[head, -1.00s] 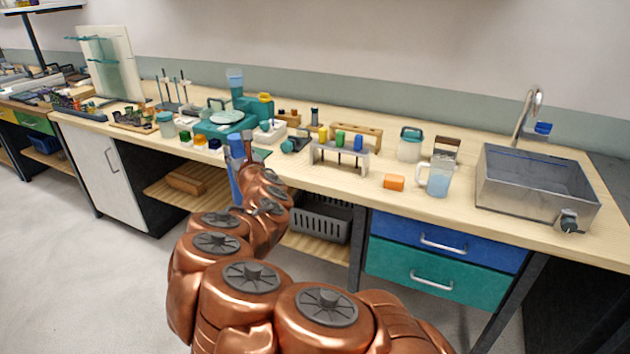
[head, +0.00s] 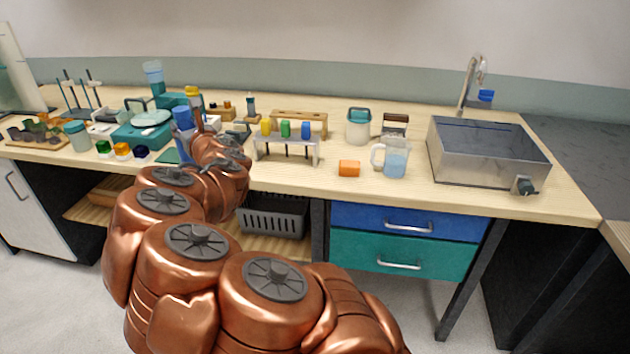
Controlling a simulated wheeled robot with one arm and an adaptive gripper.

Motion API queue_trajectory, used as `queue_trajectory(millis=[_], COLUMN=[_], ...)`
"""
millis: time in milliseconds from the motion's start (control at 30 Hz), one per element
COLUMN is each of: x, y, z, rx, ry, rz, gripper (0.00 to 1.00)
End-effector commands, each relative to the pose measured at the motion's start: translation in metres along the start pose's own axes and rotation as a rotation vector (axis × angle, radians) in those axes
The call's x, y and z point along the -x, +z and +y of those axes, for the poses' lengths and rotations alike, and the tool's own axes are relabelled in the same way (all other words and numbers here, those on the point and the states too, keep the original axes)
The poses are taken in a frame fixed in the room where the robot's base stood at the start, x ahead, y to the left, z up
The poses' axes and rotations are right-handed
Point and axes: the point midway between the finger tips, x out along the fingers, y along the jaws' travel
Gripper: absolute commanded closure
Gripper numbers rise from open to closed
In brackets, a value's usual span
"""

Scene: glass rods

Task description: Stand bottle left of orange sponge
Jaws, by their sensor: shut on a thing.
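The orange sponge (head: 349,168) lies flat near the front edge of the bench, left of a clear pitcher. My gripper (head: 194,133) is at the left, around the bench's front edge and well left of the sponge. It is shut on a blue bottle (head: 183,119), which looks roughly upright. My copper arm hides part of the bottle and most of the fingers. I cannot tell how far the bottle's base is above the bench.
A rack (head: 286,146) with yellow, green and blue vials stands left of the sponge. A teal-lidded jar (head: 359,126) stands behind. A narrow bare strip lies between rack and sponge.

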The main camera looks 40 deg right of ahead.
Motion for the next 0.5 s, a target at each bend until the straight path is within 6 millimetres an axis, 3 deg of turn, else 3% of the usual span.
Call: queue_trajectory(millis=[33,200,500], x=[0.007,0.037,0.106], y=[-0.001,0.003,0.001], z=[-0.024,-0.089,-0.183], rx=[-0.002,-0.001,0.0], ry=[-0.022,-0.069,-0.143], rz=[-0.005,-0.006,-0.006], gripper=[1.0,1.0,1.0])
